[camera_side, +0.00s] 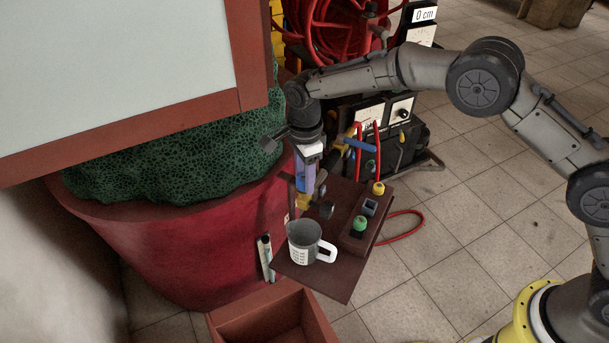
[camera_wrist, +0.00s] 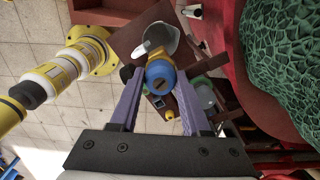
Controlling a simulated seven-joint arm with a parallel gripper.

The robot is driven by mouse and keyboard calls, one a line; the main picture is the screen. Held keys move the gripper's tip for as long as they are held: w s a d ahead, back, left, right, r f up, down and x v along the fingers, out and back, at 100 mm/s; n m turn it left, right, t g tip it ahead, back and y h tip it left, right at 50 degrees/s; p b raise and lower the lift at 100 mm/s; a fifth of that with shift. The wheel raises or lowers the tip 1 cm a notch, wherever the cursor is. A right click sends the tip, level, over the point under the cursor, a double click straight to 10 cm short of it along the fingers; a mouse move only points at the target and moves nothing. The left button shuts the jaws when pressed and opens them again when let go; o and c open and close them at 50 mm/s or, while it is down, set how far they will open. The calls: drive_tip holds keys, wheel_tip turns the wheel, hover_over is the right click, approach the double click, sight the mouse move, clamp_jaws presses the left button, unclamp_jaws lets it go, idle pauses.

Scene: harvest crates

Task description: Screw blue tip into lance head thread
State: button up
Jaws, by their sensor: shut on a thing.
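My gripper (camera_side: 304,190) points down over the small brown board (camera_side: 326,278), its lavender fingers shut. In the wrist view my gripper (camera_wrist: 160,78) has its fingers on either side of the round blue tip (camera_wrist: 160,73), which shows a dark slot. The yellow lance head (camera_side: 301,202) is just below the fingertips. In the wrist view the lance head (camera_wrist: 157,36) appears directly beyond the blue tip, lined up closely. Whether the threads engage is hidden. A block (camera_side: 352,240) on the board carries a yellow tip (camera_side: 378,187), a bluish square socket (camera_side: 369,207) and a green tip (camera_side: 359,223).
A grey jug (camera_side: 303,247) with a white handle stands on the board's front. A large red tub (camera_side: 190,250) with green mesh is close on the left. A brown crate (camera_side: 270,318) is below. A red hose (camera_side: 405,235) loops right of the board.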

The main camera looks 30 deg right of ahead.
drive_tip(key=shift+m, duration=0.9)
drive_tip(key=shift+w+m, duration=0.1)
drive_tip(key=shift+m, duration=0.7)
drive_tip(key=shift+m, duration=0.9)
drive_tip(key=shift+m, duration=0.8)
